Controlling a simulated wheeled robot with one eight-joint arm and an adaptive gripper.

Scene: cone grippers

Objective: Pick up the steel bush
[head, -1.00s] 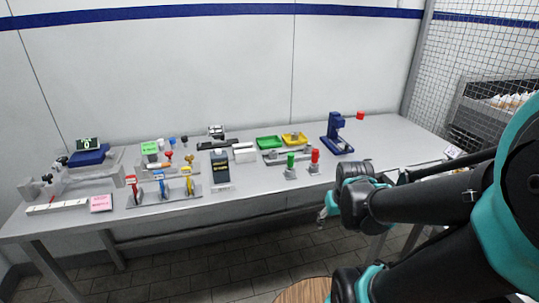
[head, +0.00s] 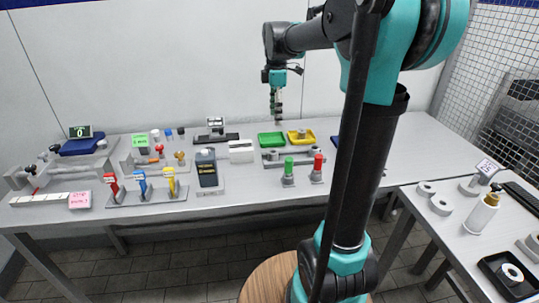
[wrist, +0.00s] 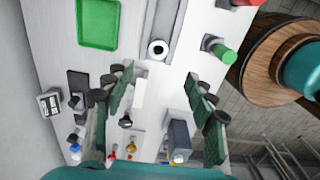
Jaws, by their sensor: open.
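A small pale metal ring, probably the steel bush (wrist: 158,50), sits at the near end of a grey holder block; its dark bore faces up in the wrist view. In the head view this ring (head: 272,155) stands in front of the green tray. Another small grey round piece (head: 302,133) is in the yellow tray, so I cannot be sure which is the bush. My gripper (head: 277,112) points down above the back of the bench. In the wrist view my gripper (wrist: 158,78) has its fingers spread wide and empty, with the ring beyond the gap between them.
The green tray (head: 271,139) and yellow tray (head: 301,141) lie behind the holder. Green-topped (head: 288,172) and red-topped (head: 317,168) posts stand in front. A dark container (head: 206,168) and a white block (head: 241,151) stand left. A side table (head: 465,235) holds several rings and a bottle.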

